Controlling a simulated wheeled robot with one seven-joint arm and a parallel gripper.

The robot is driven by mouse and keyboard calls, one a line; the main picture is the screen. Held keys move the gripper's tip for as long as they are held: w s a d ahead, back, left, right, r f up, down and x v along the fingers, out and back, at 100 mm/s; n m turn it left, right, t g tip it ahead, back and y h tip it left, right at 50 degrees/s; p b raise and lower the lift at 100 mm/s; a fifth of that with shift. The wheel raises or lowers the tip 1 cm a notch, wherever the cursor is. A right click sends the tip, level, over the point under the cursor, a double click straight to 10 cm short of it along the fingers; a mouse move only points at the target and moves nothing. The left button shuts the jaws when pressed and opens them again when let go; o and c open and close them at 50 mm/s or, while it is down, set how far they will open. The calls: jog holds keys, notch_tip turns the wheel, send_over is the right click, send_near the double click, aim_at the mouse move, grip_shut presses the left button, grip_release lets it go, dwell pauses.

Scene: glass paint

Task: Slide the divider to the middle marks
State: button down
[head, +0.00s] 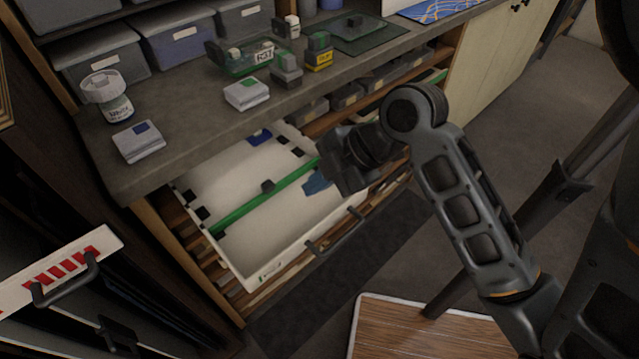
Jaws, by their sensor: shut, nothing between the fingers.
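The divider (240,208) is a long green strip standing across the open white drawer (240,268), with a small dark block (268,186) on its top edge. Black marks show on the drawer's left wall (202,213) and near its right end (297,152). The divider's left end is close to the front of the left marks; its right end is partly hidden by my gripper. Which marks are the middle ones I cannot tell. My gripper (335,188) is shut and empty over the right part of the drawer, near the divider's right end. I cannot tell whether it touches the divider.
A blue item (317,183) lies in the front part of the drawer beside my gripper, another (260,137) at the back. The drawer's handle (335,232) juts out in front. The grey worktop (200,125) above carries jars, boxes and a green tray (245,60).

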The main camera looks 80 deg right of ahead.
aim_at(269, 190)
jog(key=b+x, duration=0.4)
jog(key=x, duration=0.2)
jog(key=w, duration=0.1)
jog(key=w+d, duration=0.1)
jog(key=shift+w+d+f+p, duration=0.15)
jog(key=shift+w+d+p, duration=0.15)
jog(key=shift+p, duration=0.1)
jog(key=shift+w+d+f, duration=0.1)
jog(key=shift+w+d, duration=0.25)
jog(key=shift+w, duration=0.15)
jog(key=shift+w, duration=0.1)
jog(key=w+d+p, duration=0.1)
jog(key=w, duration=0.1)
jog(key=w+d+p, duration=0.1)
jog(key=w+d, duration=0.1)
jog(key=shift+w+p, duration=0.1)
jog(key=shift+p, duration=0.2)
jog(key=shift+w+d, duration=0.15)
jog(key=shift+w, duration=0.15)
